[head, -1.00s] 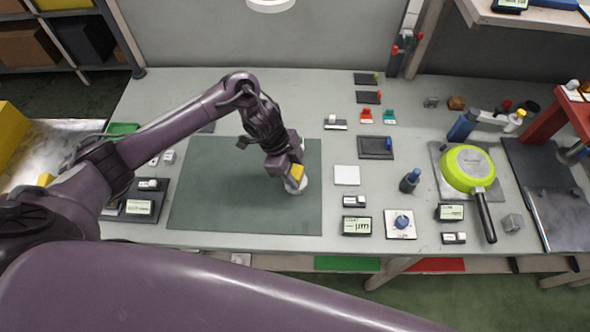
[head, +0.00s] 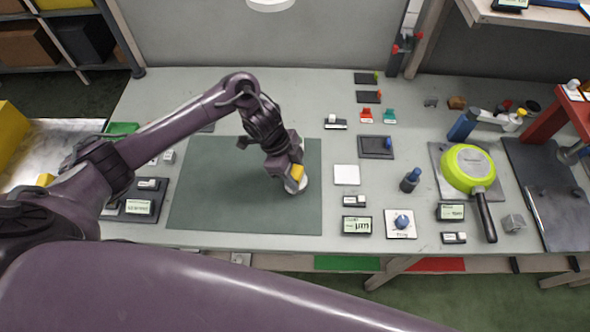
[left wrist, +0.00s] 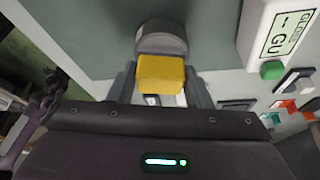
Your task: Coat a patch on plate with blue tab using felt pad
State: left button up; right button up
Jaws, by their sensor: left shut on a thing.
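The plate with the blue tab (head: 373,148) is a dark rectangle lying flat right of the green mat, its blue tab at the upper right. My left gripper (head: 292,176) is shut on the yellow grip of a round, pale pad, which I take for the felt pad (head: 298,189). The pad is at the mat's right edge, left of and nearer than the plate. Whether it touches the mat is unclear. In the left wrist view the yellow grip (left wrist: 161,73) sits between the fingers, with the grey round pad (left wrist: 160,42) beyond. My right gripper is not in view.
The green mat (head: 225,190) is bare at its left. A white square (head: 346,175), small display boxes (head: 357,226) and a dark bottle (head: 410,180) stand right of it. Farther right is a green pan (head: 467,168). Two dark plates (head: 366,97) lie behind the blue-tab plate.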

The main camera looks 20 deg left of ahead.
aim_at(295, 171)
pick_arm(q)
jog(key=shift+f, duration=0.3)
jog(key=shift+s+f, duration=0.1)
dwell(1.4)
notch_tip(295, 171, up, 7)
jog(key=p, duration=0.7)
dwell(0.4)
dwell(0.4)
